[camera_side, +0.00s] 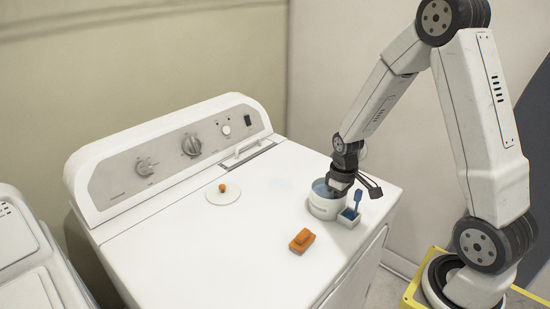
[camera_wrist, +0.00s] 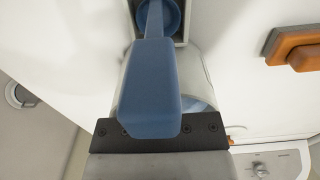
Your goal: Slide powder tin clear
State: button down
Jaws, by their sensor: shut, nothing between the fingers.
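The powder tin (camera_side: 326,206) is a white round can with blue inside its open top. It stands upright on the washer's top, near the right edge. It shows partly in the wrist view (camera_wrist: 190,75), behind a blue scoop. My gripper (camera_side: 336,187) is shut and empty, pointing down at the tin's mouth. Its tips are at or just inside the rim; I cannot tell whether they touch the wall. In the wrist view its dark mount (camera_wrist: 160,133) shows, while the fingers are hidden.
A small white holder (camera_side: 348,218) with the blue scoop (camera_side: 356,200) stands close beside the tin. An orange brush (camera_side: 302,240) lies in front. The washer's top (camera_side: 200,250) is clear front left.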

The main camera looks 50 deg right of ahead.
aim_at(326, 193)
jog(key=shift+w, duration=0.2)
jog(key=shift+w, duration=1.7)
jog(key=shift+w+r, duration=0.2)
notch_tip(326, 193, up, 10)
jog(key=shift+f, duration=0.15)
jog(key=shift+s, duration=0.1)
jog(key=s+a+f+t, duration=0.2)
jog(key=s+a, duration=0.6)
jog(key=a, duration=0.5)
jog(key=shift+s+f+t, duration=0.15)
jog(key=shift+f+t, duration=0.15)
jog(key=shift+f, duration=0.1)
